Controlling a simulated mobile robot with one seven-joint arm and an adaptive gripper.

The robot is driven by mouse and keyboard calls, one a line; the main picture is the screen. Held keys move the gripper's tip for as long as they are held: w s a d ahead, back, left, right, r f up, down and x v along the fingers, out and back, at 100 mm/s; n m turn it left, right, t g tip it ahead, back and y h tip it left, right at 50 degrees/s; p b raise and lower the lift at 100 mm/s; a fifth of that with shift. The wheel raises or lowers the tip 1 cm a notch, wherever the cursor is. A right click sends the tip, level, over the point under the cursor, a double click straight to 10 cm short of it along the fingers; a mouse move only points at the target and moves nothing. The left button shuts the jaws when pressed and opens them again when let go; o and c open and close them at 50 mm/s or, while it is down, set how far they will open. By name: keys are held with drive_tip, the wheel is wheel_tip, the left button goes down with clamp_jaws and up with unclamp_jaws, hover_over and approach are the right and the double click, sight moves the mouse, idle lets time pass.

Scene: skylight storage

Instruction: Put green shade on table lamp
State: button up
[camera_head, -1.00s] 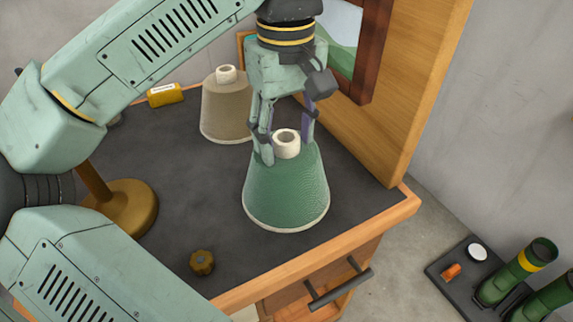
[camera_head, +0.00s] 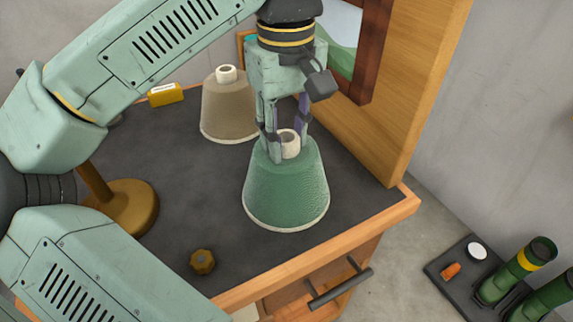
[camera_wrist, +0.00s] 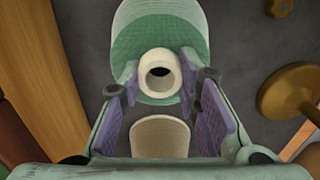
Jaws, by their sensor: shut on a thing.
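The green shade (camera_head: 286,190), a cone with a pale rim and a white ring collar (camera_head: 290,144) on top, stands upright on the dark tabletop. My gripper (camera_head: 282,147) points down over it and is shut on its collar, with fingers on either side. In the wrist view the green shade (camera_wrist: 150,30) shows beyond the collar (camera_wrist: 160,75), between the purple finger pads. The table lamp (camera_head: 122,205) has a round gold base and a stem, at left; my arm hides its upper part. Its base also shows in the wrist view (camera_wrist: 292,90).
A beige shade (camera_head: 226,108) stands behind the green one, to the left. A gold knob (camera_head: 202,262) lies near the front edge, and a yellow box (camera_head: 166,95) at the back. A wooden panel (camera_head: 415,100) rises at right. Dark tabletop (camera_head: 180,185) is clear between lamp and shade.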

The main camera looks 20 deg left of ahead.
clamp_jaws()
drive_tip(key=shift+r+p, duration=0.5)
idle(0.4)
drive_tip(key=shift+r+p, duration=1.55)
drive_tip(key=shift+r, duration=0.05)
